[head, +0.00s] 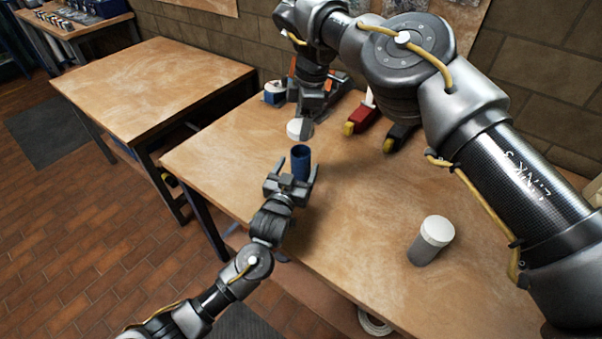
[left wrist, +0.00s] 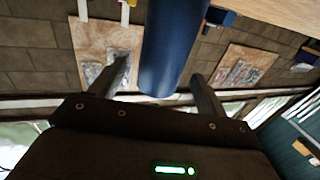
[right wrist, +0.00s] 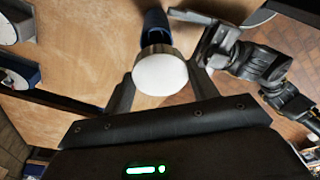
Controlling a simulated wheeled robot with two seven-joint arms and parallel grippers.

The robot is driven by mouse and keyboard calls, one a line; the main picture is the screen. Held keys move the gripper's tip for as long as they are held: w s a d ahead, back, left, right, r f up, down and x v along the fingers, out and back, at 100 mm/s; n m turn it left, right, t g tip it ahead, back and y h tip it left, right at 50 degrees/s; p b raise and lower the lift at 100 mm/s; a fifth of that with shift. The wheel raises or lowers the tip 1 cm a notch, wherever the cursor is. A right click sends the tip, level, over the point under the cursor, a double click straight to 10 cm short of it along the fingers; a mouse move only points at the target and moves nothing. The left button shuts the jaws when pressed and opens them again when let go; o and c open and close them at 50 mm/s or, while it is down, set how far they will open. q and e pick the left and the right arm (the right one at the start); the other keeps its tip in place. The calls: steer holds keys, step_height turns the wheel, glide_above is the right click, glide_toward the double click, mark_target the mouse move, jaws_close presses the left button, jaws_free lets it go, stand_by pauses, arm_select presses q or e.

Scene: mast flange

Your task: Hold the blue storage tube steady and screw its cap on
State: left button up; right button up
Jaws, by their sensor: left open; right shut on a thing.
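The blue storage tube (head: 301,160) stands upright with its open top showing in the head view. My left gripper (head: 295,172) is open, with one finger on either side of the tube; whether either finger touches it is hard to tell. The tube also fills the space between the fingers in the left wrist view (left wrist: 174,48). My right gripper (head: 309,117) is shut on the white cap (head: 299,130), held above the tube and apart from it. The cap's round face (right wrist: 160,74) shows in the right wrist view, with the tube (right wrist: 154,24) beyond it.
A grey container with a white lid (head: 432,240) stands on the workbench (head: 365,215) at right. Red (head: 366,116) and dark (head: 400,136) yellow-ended items lie at the back, near a blue-and-white item (head: 274,93). A bare table (head: 150,85) stands at left across a gap.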

arm_select(q)
steer(key=x, duration=0.4)
steer(key=shift+w+f, duration=0.1)
steer(key=shift+f, duration=0.1)
arm_select(e)
steer(key=shift+w+f, duration=0.25)
steer(key=shift+w, duration=0.05)
arm_select(q)
steer(key=shift+r, duration=0.1)
arm_select(e)
steer(key=shift+s+r, duration=0.15)
arm_select(q)
steer(key=shift+c, duration=0.8)
steer(key=c, duration=1.3)
arm_select(e)
steer(key=shift+f, duration=2.5)
steer(key=shift+f, duration=0.9)
